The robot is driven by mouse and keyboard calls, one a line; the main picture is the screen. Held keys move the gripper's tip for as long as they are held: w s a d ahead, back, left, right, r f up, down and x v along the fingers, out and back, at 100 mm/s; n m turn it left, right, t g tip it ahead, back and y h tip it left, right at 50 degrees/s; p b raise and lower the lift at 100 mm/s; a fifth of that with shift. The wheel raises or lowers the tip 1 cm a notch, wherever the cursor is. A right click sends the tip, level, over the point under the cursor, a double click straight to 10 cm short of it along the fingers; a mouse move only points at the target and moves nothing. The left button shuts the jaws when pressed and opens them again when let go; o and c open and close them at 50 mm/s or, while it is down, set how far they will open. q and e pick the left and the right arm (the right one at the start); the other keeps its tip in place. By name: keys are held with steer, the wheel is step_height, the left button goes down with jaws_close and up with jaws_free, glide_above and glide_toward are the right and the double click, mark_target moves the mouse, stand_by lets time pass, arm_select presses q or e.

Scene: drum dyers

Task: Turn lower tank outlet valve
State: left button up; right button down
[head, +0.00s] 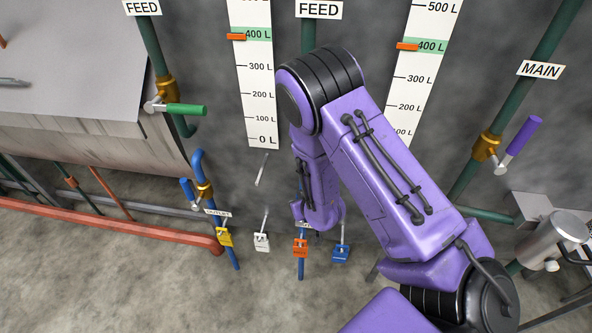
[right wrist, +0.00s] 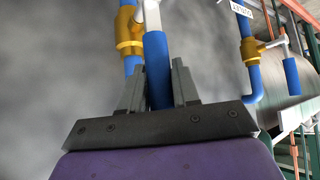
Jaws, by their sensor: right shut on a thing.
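In the right wrist view my right gripper (right wrist: 159,82) is shut on a blue lever handle (right wrist: 157,52). The handle lies between the two grey fingers and joins a brass valve (right wrist: 129,30) on a blue pipe through a pale stem. In the head view my purple right arm hides this valve; the lower blue pipe (head: 301,269) shows below it. A second brass outlet valve (head: 204,190) with a blue handle (head: 187,193) stands to the left, apart from the gripper. It also shows at right in the right wrist view (right wrist: 251,50). My left gripper is not in view.
A green-handled feed valve (head: 170,100) is upper left, a purple-handled main valve (head: 488,146) right. A red pipe (head: 110,218) runs low at left.

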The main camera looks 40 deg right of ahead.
steer(key=c, duration=0.9)
jaws_free()
steer(key=shift+w, duration=0.1)
steer(key=shift+a+r, duration=0.1)
steer(key=p+v, duration=0.3)
steer(key=v, duration=0.7)
steer(key=shift+r, duration=0.1)
